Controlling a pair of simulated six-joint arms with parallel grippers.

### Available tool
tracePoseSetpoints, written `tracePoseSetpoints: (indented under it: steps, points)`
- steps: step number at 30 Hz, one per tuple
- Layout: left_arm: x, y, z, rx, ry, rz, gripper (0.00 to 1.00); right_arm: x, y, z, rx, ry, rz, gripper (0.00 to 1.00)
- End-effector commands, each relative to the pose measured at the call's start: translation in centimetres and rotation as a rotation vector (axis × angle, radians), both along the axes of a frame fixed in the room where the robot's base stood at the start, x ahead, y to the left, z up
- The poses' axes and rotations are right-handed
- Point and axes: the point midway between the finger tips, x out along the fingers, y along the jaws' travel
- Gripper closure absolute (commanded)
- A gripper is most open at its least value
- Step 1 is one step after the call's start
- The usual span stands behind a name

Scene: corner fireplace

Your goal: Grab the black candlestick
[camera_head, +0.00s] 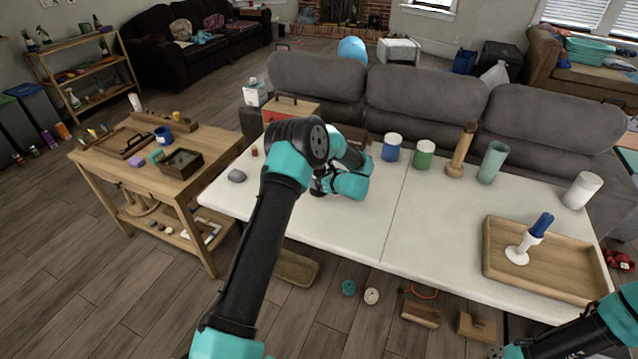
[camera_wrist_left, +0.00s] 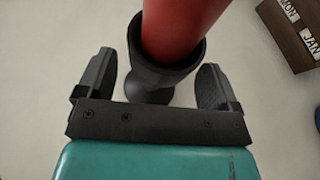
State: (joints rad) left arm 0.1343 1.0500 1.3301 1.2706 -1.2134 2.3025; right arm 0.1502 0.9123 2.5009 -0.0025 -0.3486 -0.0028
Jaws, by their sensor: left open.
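The black candlestick (camera_wrist_left: 160,76) stands in the left wrist view with a red candle (camera_wrist_left: 182,25) in its cup and a round black base below. My left gripper (camera_wrist_left: 154,84) is open, with one finger on each side of the candlestick; I see pale table on both sides, so the fingers look apart from it. In the head view my left gripper (camera_head: 320,186) is low over the left part of the white table (camera_head: 330,228). There my own arm hides most or all of the candlestick. My right arm shows at the lower right, its gripper out of view.
A wooden calendar (camera_wrist_left: 292,30) lies close on the right in the left wrist view. Blue (camera_head: 392,147) and green (camera_head: 424,155) jars, a wooden grinder (camera_head: 461,150) and a green tumbler (camera_head: 493,162) line the back. A wooden tray (camera_head: 500,262) is right. The table's middle is clear.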

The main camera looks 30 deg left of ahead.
Motion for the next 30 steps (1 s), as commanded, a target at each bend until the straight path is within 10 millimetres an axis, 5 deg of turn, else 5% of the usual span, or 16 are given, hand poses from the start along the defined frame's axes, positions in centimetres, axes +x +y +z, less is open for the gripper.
tracePoseSetpoints:
  steps: [10,27,30]
  points:
    - [-0.02,-0.05,0.01,0.0,0.001,0.0,0.14,0.0,0.0,0.0,0.0,0.0,0.0,0.08]
    - [-0.02,-0.06,0.01,0.0,0.001,0.0,0.68,0.0,0.0,0.0,0.0,0.0,0.0,0.08]
    - [-0.01,-0.05,0.04,0.001,0.0,0.0,0.68,0.0,0.0,0.0,0.0,0.0,0.0,0.08]
